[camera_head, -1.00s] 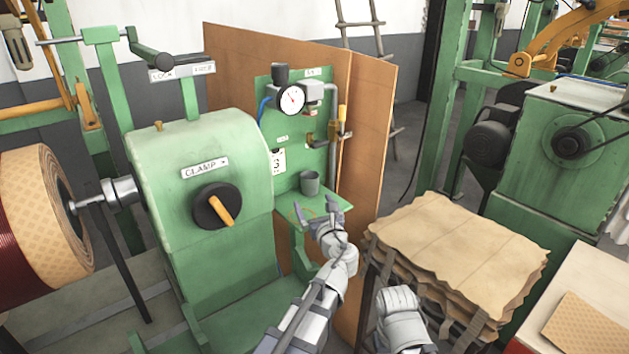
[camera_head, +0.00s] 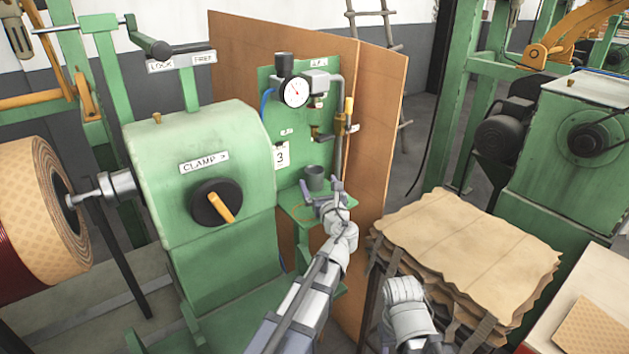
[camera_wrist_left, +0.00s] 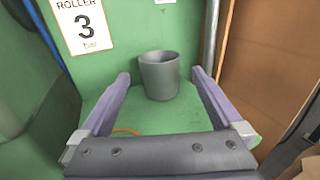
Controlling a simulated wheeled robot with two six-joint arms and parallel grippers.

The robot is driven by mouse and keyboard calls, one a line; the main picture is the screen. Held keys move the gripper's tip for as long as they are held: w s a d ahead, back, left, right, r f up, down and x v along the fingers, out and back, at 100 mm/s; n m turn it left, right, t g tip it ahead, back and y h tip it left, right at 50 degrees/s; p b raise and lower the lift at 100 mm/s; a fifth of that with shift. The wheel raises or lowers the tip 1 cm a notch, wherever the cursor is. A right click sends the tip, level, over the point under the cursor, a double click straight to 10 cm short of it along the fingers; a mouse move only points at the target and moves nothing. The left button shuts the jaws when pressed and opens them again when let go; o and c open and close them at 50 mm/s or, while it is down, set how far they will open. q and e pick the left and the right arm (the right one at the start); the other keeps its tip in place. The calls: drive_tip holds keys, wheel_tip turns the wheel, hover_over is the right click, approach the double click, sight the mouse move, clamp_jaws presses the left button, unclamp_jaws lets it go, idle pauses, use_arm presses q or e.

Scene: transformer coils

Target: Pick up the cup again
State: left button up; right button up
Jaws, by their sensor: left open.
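A dark grey cup (camera_head: 315,178) stands upright on a small green shelf (camera_head: 297,212) below the gauge. In the left wrist view the cup (camera_wrist_left: 159,74) is ahead of and between the fingers, in front of the green panel. My left gripper (camera_head: 321,192) is open, with its fingers pointing toward the cup. In the left wrist view the left gripper (camera_wrist_left: 158,82) shows a gap on both sides of the cup, and I see no contact. My right arm shows at the bottom of the head view, but its fingers are not visible.
The green panel (camera_head: 268,90) behind the shelf carries a pressure gauge (camera_head: 294,92) and pipes. A metal pipe (camera_wrist_left: 211,35) rises right of the cup. A green clamp machine (camera_head: 200,150) stands left, and a stack of brown sheets (camera_head: 465,250) lies right.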

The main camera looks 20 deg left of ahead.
sight(317, 178)
use_arm(q)
drive_tip(key=x, duration=0.4)
drive_tip(key=c, duration=1.5)
drive_tip(key=shift+c, duration=0.2)
drive_tip(key=shift+r, duration=0.1)
